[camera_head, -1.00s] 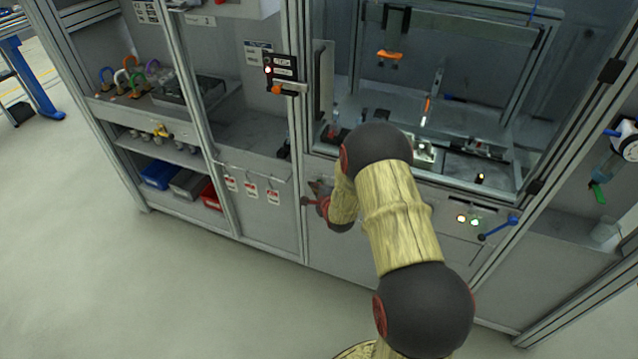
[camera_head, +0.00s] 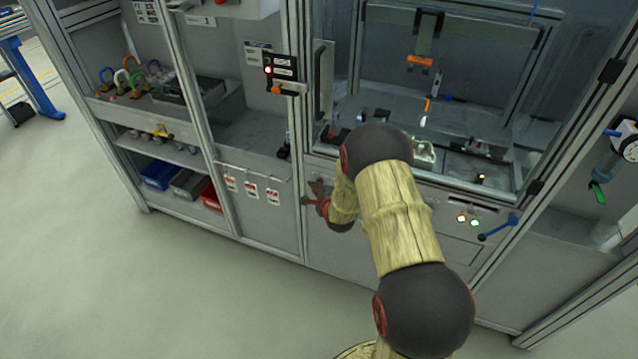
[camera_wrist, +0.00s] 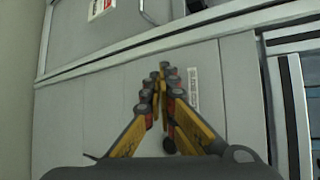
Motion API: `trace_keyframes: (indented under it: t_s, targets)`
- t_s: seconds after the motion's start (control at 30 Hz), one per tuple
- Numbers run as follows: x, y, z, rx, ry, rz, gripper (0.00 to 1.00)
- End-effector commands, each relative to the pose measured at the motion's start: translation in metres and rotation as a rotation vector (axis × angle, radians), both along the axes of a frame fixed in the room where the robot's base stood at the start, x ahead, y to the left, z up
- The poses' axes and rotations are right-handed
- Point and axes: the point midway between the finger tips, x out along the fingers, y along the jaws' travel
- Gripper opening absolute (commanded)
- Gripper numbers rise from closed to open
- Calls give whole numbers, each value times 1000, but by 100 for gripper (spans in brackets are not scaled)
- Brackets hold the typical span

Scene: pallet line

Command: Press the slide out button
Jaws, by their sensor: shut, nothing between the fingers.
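My gripper is shut and empty. Its fingertips (camera_wrist: 164,75) meet in front of a plain grey panel (camera_wrist: 100,118) in the wrist view. A narrow white label strip (camera_wrist: 193,90) is on the panel just right of the fingertips. No slide out button can be made out; the fingers may cover it, and I cannot tell whether they touch the panel. In the head view my gripper (camera_head: 317,196) is at the lower front panel, left of my arm and partly hidden by it. Two lit buttons (camera_head: 468,220) sit farther right on the front.
A control box (camera_head: 281,73) with a red light is on the frame post. A blue-handled lever (camera_head: 498,228) sticks out right of the lit buttons. The floor in front is clear.

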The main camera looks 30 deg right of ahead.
Motion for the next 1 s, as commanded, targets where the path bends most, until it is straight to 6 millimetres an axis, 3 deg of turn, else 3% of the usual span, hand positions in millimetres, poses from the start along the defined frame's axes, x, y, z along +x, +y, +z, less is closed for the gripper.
trace_keyframes:
  t_s: [0.67, 1.0]
  targets:
    - [-10, 13, 0, 0, 2, 2, 0]
    - [-27, 36, 0, 0, 0, 2, 0]
